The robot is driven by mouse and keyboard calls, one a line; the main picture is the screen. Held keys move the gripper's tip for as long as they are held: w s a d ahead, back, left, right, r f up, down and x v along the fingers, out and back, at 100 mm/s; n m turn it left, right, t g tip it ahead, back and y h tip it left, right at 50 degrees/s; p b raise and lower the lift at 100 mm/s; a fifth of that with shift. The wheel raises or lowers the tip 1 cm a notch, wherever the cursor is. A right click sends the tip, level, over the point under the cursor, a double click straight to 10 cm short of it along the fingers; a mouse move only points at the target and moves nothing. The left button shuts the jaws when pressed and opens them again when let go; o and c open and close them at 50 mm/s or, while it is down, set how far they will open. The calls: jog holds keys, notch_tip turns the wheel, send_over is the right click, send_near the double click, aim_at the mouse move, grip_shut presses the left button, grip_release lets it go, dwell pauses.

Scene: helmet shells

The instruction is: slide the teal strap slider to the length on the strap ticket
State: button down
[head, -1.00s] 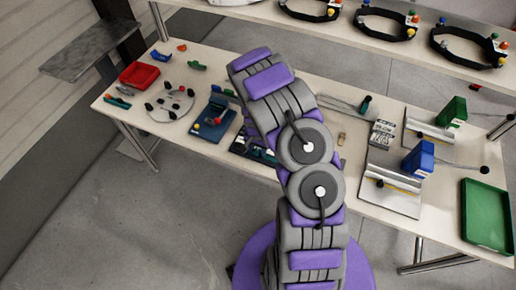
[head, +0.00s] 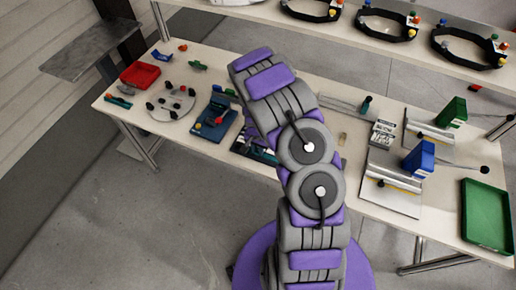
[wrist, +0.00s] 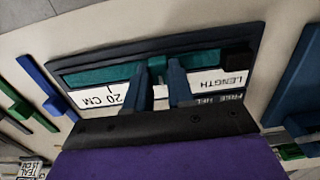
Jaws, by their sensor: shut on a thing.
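In the wrist view, the teal strap slider (wrist: 157,65) stands up from a teal strap (wrist: 100,75) on a dark board (wrist: 160,43). My gripper (wrist: 160,78) has its two blue-grey fingers closed around the slider. A white scale strip (wrist: 205,82) beside the strap reads "LENGTH" and "20 CM", upside down; the fingers cover its middle. In the head view the board (head: 252,148) is mostly hidden behind my arm, and the fingers cannot be seen.
A black block (wrist: 237,55) sits at the strap's right end in the wrist view. In the head view, a blue board (head: 213,122) and a grey disc (head: 170,103) are to the left. Metal plates with a blue block (head: 420,160) and green block (head: 451,112), and a green tray (head: 487,212), are right.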

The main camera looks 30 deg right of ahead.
aim_at(264, 155)
jog(key=shift+s+d, duration=0.85)
jog(key=shift+s, duration=0.15)
jog(key=c, duration=1)
grip_release()
jog(key=shift+o, duration=0.2)
notch_tip(264, 155, up, 17)
jog(key=p, duration=0.1)
jog(key=shift+r+p, duration=0.15)
jog(key=shift+p, duration=0.15)
